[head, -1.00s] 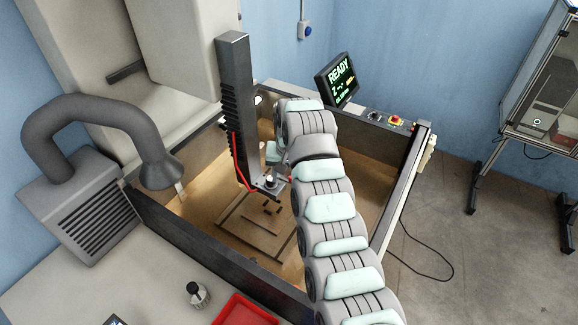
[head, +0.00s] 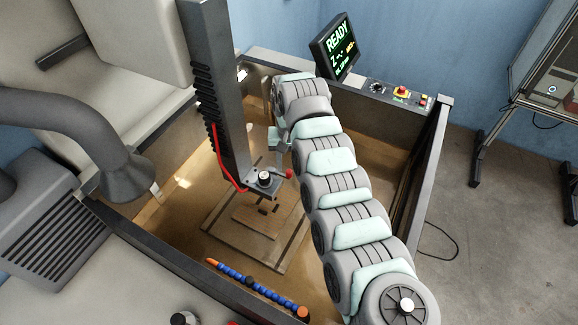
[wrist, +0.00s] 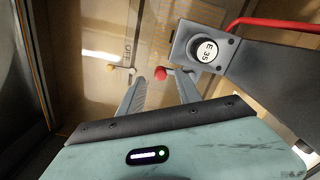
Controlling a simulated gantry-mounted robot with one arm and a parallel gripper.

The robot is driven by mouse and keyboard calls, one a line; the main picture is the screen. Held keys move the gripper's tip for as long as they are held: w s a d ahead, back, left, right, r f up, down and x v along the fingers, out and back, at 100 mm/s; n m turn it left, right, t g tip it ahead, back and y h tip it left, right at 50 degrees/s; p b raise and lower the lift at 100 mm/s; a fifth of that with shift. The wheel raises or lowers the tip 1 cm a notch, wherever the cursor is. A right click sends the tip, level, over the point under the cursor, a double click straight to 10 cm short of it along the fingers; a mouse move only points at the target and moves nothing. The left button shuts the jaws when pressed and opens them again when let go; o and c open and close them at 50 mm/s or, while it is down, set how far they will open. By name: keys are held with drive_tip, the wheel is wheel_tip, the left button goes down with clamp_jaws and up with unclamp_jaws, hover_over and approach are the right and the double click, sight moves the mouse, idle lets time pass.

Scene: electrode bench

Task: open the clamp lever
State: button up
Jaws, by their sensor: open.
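The clamp lever's red ball knob (wrist: 160,73) shows in the wrist view between the fingertips of my gripper (wrist: 158,80). In the head view the red knob (head: 288,174) is at the right side of the clamp head at the bottom of the dark column. The electrode holder (wrist: 208,50), a round cap marked E 35, is right of the fingers in the wrist view. My gripper is open, its fingers on either side of the knob in the picture; I cannot tell the depth or any contact. In the head view the arm partly hides my gripper (head: 280,155).
The dark column (head: 215,90) with a red cable (head: 222,160) stands left of my gripper. Below is a tan tank floor with a plate (head: 265,225). A blue segmented hose (head: 255,285) lies along the front wall. A screen (head: 338,45) reading READY stands behind.

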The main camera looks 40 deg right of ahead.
sight(289, 171)
drive_tip(key=shift+w+f, duration=0.1)
drive_tip(key=shift+f, duration=1.5)
clamp_jaws()
